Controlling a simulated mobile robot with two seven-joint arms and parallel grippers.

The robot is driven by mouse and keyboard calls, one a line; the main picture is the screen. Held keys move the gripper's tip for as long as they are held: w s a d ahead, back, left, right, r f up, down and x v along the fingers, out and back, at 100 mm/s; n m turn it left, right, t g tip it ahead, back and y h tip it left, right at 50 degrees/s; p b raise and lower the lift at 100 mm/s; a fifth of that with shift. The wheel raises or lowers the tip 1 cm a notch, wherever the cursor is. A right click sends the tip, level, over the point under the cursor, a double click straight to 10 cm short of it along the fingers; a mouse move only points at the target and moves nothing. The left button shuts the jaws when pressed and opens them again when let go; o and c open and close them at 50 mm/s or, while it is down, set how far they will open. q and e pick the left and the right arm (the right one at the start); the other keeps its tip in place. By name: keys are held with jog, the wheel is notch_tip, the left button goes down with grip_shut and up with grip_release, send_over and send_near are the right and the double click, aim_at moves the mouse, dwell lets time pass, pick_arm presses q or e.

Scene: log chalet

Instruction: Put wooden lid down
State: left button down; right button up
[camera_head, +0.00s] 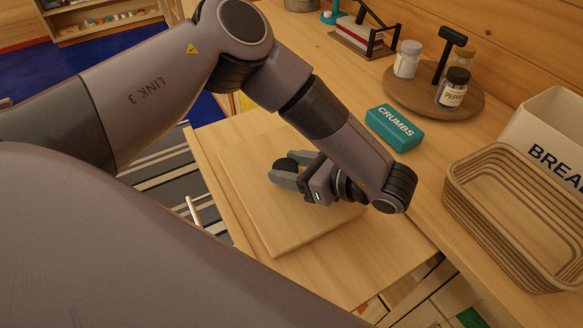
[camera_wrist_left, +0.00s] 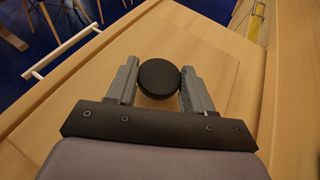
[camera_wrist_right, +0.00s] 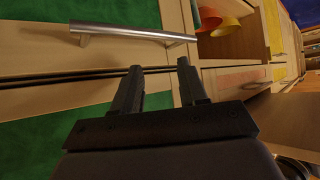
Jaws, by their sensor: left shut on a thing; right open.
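The wooden lid (camera_head: 262,218) is a flat, pale square board with a round black knob. In the head view it lies over a pulled-out wooden drawer or board (camera_head: 350,262), below the counter's front edge; I cannot tell whether it touches what is under it. My left gripper (camera_head: 283,172) is shut on the lid's knob, which also shows in the left wrist view (camera_wrist_left: 158,78) between the two fingers. The lid's board (camera_wrist_left: 205,60) spreads out beneath them. My right gripper (camera_wrist_right: 158,80) is open and empty in the right wrist view, in front of cabinet fronts.
On the counter are a teal CRUMBS box (camera_head: 394,127), a round tray (camera_head: 398,98) with jars, a wicker basket (camera_head: 462,205) and a cream bread bin (camera_head: 540,128). A metal drawer handle (camera_wrist_right: 130,34) is near my right gripper. An orange bowl (camera_wrist_right: 228,27) sits in an opening.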

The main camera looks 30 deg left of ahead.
pick_arm(q)
jog(key=shift+f, duration=0.15)
jog(key=shift+c, duration=2.2)
grip_release()
jog(key=shift+f, duration=0.1)
notch_tip(320, 180, up, 5)
jog(key=b, duration=0.1)
send_over(342, 209)
jog(key=shift+w+f, duration=0.1)
jog(key=shift+f, duration=0.05)
